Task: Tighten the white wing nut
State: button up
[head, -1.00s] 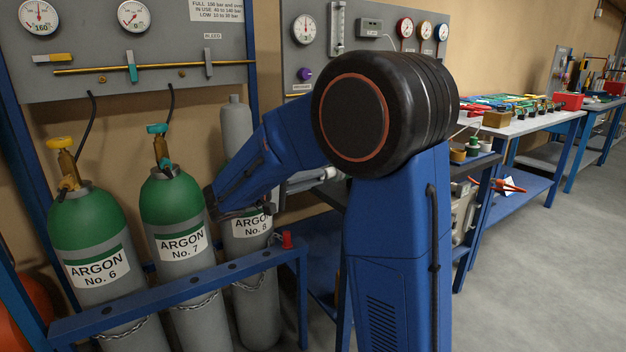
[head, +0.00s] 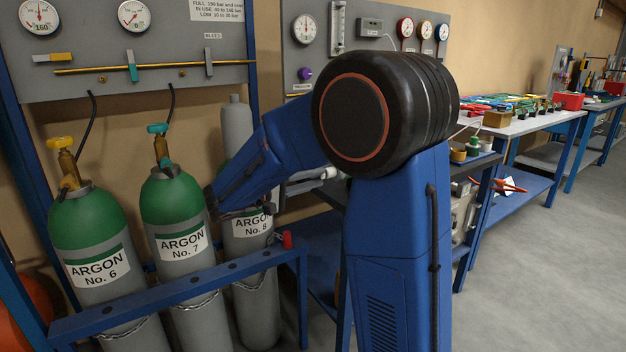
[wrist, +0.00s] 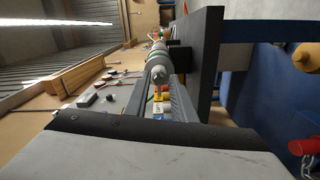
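In the wrist view a pale, rounded grey-white fitting (wrist: 158,73) shows at the picture's middle, end-on to the camera. It may be the white wing nut, but no wings can be made out. My gripper (wrist: 163,85) reaches toward it from the grey housing at the bottom. Narrow grey finger-like bars lie close below and beside the fitting. I cannot tell whether they touch or grip it. In the head view my blue forearm crosses in front of the cylinders, and the gripper's fingertips and the nut cannot be made out there.
A dark plate (wrist: 209,65) stands close right of the fitting in the wrist view. Green-topped argon cylinders (head: 179,210) stand behind a blue rail (head: 180,292) with a red fitting (head: 287,240). Gauge panels hang behind. Open floor (head: 550,280) lies to the right.

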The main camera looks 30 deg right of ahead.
jog(key=a, duration=1.7)
jog(key=shift+s+a, duration=0.2)
jog(key=shift+s, duration=0.15)
jog(key=shift+o, duration=0.4)
jog(key=o, duration=0.8)
jog(key=shift+n, duration=0.3)
jog(key=d+n, duration=1.3)
jog(key=w+d+n, duration=0.1)
jog(key=d+n, duration=0.5)
jog(key=shift+w+d+r, duration=0.1)
jog(key=shift+d, duration=0.25)
jog(key=shift+c, duration=0.3)
